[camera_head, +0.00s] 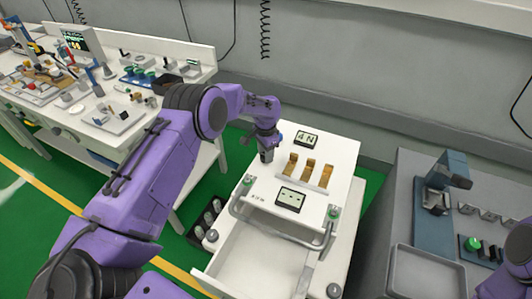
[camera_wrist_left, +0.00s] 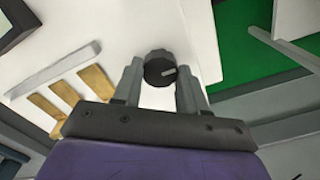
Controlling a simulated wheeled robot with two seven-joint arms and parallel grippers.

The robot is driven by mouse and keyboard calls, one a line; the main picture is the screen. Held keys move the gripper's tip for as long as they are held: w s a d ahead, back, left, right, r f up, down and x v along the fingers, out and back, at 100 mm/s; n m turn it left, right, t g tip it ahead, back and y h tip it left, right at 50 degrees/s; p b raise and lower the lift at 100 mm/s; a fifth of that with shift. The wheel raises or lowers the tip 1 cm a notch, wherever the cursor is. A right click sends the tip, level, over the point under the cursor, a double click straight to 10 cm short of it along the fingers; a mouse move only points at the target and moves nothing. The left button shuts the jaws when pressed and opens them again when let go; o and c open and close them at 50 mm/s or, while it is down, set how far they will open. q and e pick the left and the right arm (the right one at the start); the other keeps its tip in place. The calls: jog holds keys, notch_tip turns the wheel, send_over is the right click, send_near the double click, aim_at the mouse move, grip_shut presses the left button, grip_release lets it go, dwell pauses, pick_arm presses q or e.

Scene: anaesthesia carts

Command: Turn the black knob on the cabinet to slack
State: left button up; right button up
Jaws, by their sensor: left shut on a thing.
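The black knob (camera_wrist_left: 160,68) is round with a pale pointer line on its face. In the left wrist view it sits between the two grey fingers of my left gripper (camera_wrist_left: 159,82), which are closed on its sides. In the head view my left gripper (camera_head: 267,153) reaches down to the far left part of the white cabinet (camera_head: 335,156), and the knob is hidden there. The cabinet top also carries a display reading "4 N" (camera_head: 306,139) and a second display with small marks (camera_head: 290,198). My right gripper is not in view.
Several tan blocks (camera_head: 308,171) stand in a holder beside the gripper. An open drawer (camera_head: 262,256) with a grey handle is at the cabinet's front. A cluttered white bench (camera_head: 118,165) stands left, and a grey cart (camera_head: 412,215) right.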

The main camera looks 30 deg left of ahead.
pick_arm(q)
jog(key=shift+w, duration=0.1)
jog(key=o, duration=1.1)
jog(key=shift+c, duration=0.2)
notch_tip(320, 180, up, 11)
jog(key=b, duration=0.1)
jog(key=shift+f+b, duration=0.2)
jog(key=shift+b, duration=0.15)
